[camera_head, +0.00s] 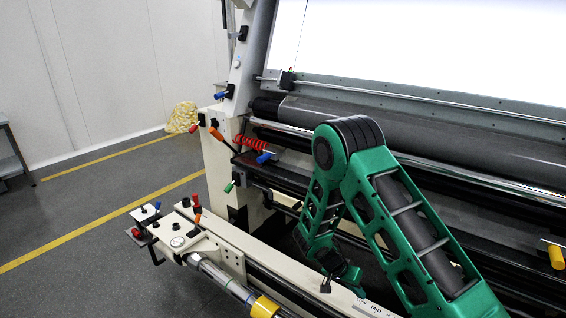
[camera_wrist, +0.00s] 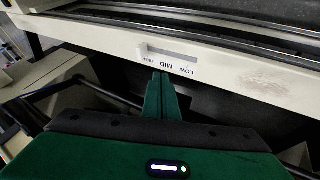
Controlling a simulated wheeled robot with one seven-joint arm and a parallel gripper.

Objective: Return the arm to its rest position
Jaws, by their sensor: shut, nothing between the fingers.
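My green arm shows at the right of the head view, its elbow raised and its forearm reaching down toward the front beam of the machine. My gripper (camera_wrist: 162,98) shows in the wrist view with its green fingers together and nothing between them. Its fingertips are just below a cream beam (camera_wrist: 240,68) that carries a slider with LOW and MID marks (camera_wrist: 170,57). I cannot tell whether they touch the beam. In the head view the fingers are hard to make out against the dark machine.
The inspection machine with its bright panel (camera_head: 430,45) and grey roller (camera_head: 400,125) fills the right and back. A cream control box (camera_head: 180,232) with coloured levers stands at the front left. A yellowish bundle (camera_head: 182,117) lies by the wall.

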